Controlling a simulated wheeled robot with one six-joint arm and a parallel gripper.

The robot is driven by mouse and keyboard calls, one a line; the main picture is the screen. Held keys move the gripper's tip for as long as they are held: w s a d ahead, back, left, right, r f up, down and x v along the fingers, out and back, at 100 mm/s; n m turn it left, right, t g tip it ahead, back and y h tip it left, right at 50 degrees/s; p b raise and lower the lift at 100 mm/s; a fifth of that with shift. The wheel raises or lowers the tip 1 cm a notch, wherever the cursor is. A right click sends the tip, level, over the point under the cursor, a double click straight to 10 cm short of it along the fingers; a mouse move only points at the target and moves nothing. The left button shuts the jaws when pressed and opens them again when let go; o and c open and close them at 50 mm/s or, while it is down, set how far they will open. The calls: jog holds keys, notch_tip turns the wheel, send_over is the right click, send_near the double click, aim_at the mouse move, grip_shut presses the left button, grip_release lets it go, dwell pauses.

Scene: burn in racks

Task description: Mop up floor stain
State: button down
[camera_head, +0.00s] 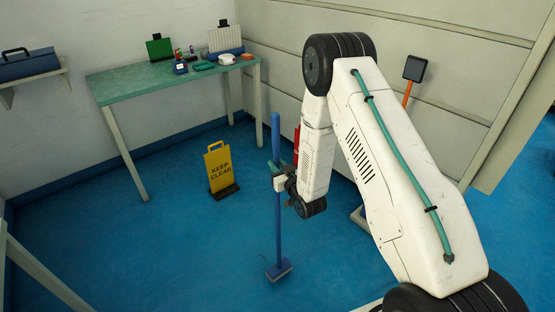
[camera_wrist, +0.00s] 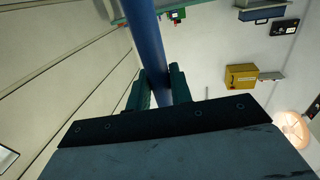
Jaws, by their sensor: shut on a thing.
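A mop with a long blue pole (camera_head: 276,225) stands nearly upright in the head view. Its flat grey-blue head (camera_head: 278,270) is at the floor, but I cannot tell if it presses on it. My gripper (camera_head: 278,172) is shut on the pole at about mid-height. In the wrist view the blue pole (camera_wrist: 146,35) runs between the green fingers of my gripper (camera_wrist: 160,88). The blue floor (camera_head: 130,255) shows no clear stain. My arm hides part of the floor on the right.
A yellow "KEEP CLEAR" sign (camera_head: 220,168) stands behind and left of the mop. A green-topped table (camera_head: 150,80) with small items is at the back wall. A toolbox (camera_head: 28,64) sits on a wall shelf. Open floor lies left of the mop.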

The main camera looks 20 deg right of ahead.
aim_at(277, 159)
jog(key=shift+r, duration=1.45)
jog(key=shift+a+r, duration=0.1)
